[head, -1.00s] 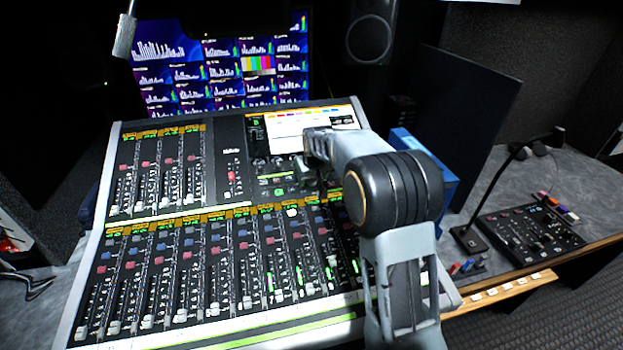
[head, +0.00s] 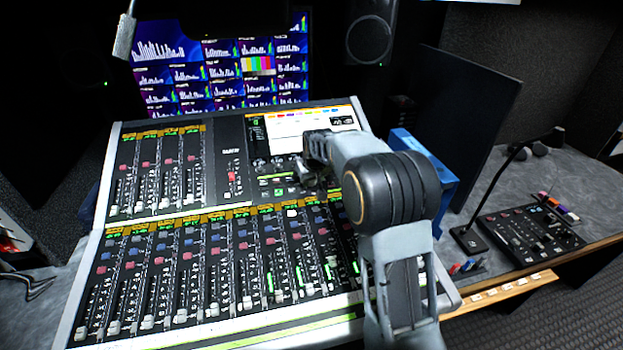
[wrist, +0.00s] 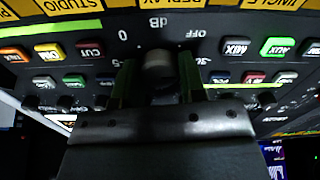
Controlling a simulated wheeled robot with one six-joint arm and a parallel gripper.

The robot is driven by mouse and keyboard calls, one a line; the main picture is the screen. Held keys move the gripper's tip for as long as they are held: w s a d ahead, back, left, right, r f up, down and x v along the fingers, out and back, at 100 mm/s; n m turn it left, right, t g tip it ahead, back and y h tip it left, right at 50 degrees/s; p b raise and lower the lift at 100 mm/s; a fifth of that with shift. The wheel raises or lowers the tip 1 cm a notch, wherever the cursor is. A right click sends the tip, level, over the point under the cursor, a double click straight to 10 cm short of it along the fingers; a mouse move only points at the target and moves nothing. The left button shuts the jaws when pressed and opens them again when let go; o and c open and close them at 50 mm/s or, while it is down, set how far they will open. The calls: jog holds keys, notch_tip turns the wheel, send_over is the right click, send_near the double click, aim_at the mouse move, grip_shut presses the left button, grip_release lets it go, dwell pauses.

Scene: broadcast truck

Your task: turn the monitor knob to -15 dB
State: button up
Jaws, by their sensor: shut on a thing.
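The monitor knob (wrist: 159,68) is a dark round knob on the black console panel in the wrist view, which shows the panel upside down. Printed marks "dB", "OFF", "0" and a partly covered "30" surround it. My gripper (wrist: 157,80) has one finger on each side of the knob and is shut on it. The knob's pointer cannot be made out. In the head view my gripper (head: 318,178) is over the right part of the mixing console (head: 228,150), below its small screen. The knob is hidden there behind my gripper and arm.
Lit buttons (wrist: 278,47) and yellow labels sit close around the knob. Fader rows fill the console's left and front. A blue box (head: 436,180), a gooseneck microphone (head: 470,238) and a small control panel (head: 530,235) are to the right. Multi-picture monitors (head: 220,75) stand behind.

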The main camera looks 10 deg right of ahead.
jog(key=m, duration=1.3)
jog(key=shift+m, duration=2.3)
jog(key=o, duration=0.9)
